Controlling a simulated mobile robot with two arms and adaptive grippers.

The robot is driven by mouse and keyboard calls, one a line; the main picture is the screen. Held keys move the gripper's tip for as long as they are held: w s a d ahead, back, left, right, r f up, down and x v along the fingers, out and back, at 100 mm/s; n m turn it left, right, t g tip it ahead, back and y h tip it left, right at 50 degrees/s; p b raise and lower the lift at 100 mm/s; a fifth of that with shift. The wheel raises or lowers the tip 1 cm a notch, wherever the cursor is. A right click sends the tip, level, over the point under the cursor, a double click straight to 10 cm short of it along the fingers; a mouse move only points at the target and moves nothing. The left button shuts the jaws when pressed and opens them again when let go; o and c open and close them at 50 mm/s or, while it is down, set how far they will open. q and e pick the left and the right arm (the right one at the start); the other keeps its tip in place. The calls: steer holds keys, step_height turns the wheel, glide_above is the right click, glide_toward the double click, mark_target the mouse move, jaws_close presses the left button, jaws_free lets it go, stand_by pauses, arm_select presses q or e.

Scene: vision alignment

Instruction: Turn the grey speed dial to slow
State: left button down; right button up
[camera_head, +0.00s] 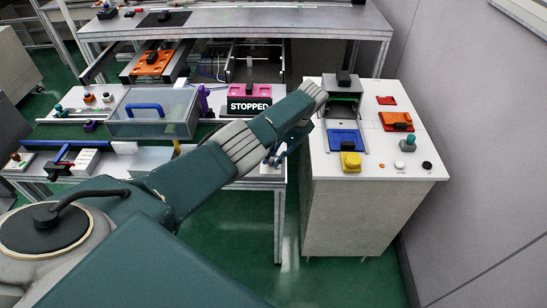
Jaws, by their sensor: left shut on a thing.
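My left arm reaches from the lower left to the right front end of the long workbench. My left gripper (274,156) points down there, shut on a small grey thing at a white panel. This appears to be the grey speed dial, mostly hidden by the fingers and wrist. Its pointer and any slow mark cannot be read. A black sign (249,104) reading STOPPED stands behind my forearm, in front of a pink block. My right gripper is out of view.
A clear-lidded box with a blue handle (145,108) stands on the bench left of my arm. Right of the gripper, a white-topped cabinet (385,168) holds a blue tray (345,140), a yellow block (351,161) and a teal-grey knob (408,144). Green floor shows between bench and cabinet.

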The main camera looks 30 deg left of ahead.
arm_select(q)
steer(key=c, duration=1.6)
jaws_free()
steer(key=shift+w+a+r, duration=0.2)
steer(key=shift+a+r, duration=0.15)
steer(key=shift+c, duration=0.2)
steer(key=shift+o, duration=0.4)
steer(key=shift+s+f, duration=0.1)
steer(key=shift+s, duration=0.05)
steer(key=shift+d+r, duration=0.25)
steer(key=shift+r, duration=0.05)
steer(key=v, duration=1.1)
